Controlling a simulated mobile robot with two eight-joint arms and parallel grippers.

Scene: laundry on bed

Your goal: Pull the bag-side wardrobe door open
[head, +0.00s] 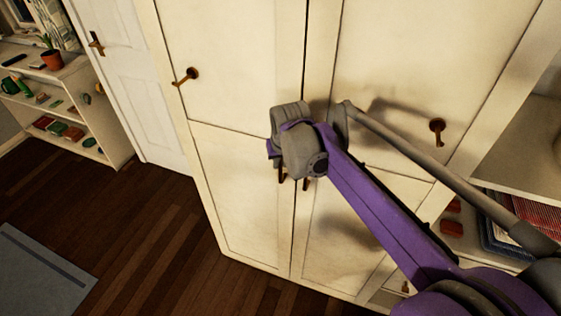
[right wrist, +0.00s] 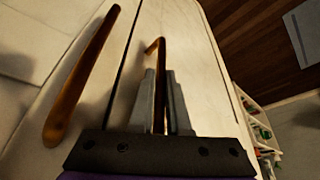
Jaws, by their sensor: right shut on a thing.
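The cream wardrobe has a left door (head: 245,215) and a right door (head: 345,225), which meet at a dark vertical seam and look shut. My right gripper (right wrist: 160,78) is shut on a slim bronze handle (right wrist: 160,56), with one grey finger on each side of it. This handle appears to belong to the left door. The other bronze handle (right wrist: 82,75) is free, across the seam. In the head view my right gripper (head: 283,170) is at the seam, and its wrist mostly hides both handles. My left gripper is not in view. I see no bag.
Open shelves with folded cloth (head: 508,228) stand at right. A low shelf (head: 110,140) and white room door (head: 140,70) are at left. Dark floor (head: 165,235) is clear before the wardrobe.

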